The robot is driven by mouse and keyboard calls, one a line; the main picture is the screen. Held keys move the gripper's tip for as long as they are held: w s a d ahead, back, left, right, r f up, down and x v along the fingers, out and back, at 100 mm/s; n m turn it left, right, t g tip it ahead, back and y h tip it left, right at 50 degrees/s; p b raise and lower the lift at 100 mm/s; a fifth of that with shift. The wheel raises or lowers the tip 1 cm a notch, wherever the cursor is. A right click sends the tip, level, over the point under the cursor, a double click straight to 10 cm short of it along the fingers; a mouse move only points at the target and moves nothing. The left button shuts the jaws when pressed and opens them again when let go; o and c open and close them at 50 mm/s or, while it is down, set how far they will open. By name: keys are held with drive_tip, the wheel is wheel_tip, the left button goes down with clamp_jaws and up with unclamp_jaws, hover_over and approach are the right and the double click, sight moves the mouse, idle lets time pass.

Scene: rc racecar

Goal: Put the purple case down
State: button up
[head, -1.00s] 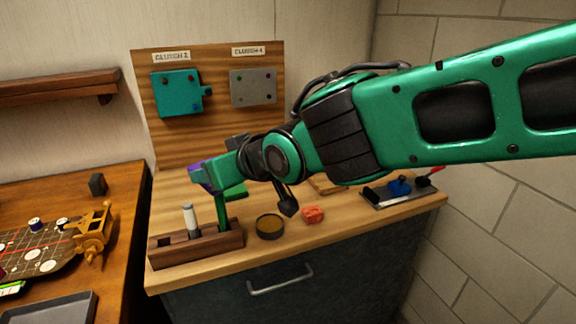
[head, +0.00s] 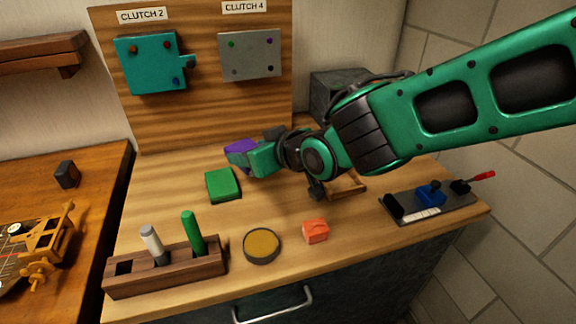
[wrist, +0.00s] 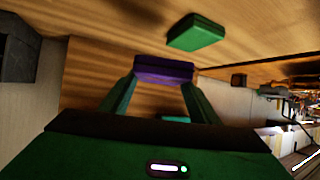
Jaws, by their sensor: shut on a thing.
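The purple case (head: 240,147) is a small flat block at the tip of my green gripper (head: 247,156). In the wrist view the purple case (wrist: 163,70) sits between the two green fingers of my gripper (wrist: 160,88), which are shut on it. In the head view the case is over the back part of the wooden worktop (head: 290,207), behind a green case (head: 223,185) that lies flat. The green case also shows in the wrist view (wrist: 196,32), apart from the purple one. I cannot tell whether the purple case touches the worktop.
A wooden holder (head: 170,272) with a grey and a green marker stands at the front left. A round tin (head: 261,246) and an orange block (head: 315,231) lie near the front edge. A board with clutch plates (head: 200,105) stands behind. A dark box (head: 335,93) is at the back.

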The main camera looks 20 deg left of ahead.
hover_over(285, 179)
wheel_tip(285, 179, down, 5)
drive_tip(key=shift+f, duration=2.05)
drive_tip(key=o, duration=1.1)
drive_tip(key=shift+f, duration=0.1)
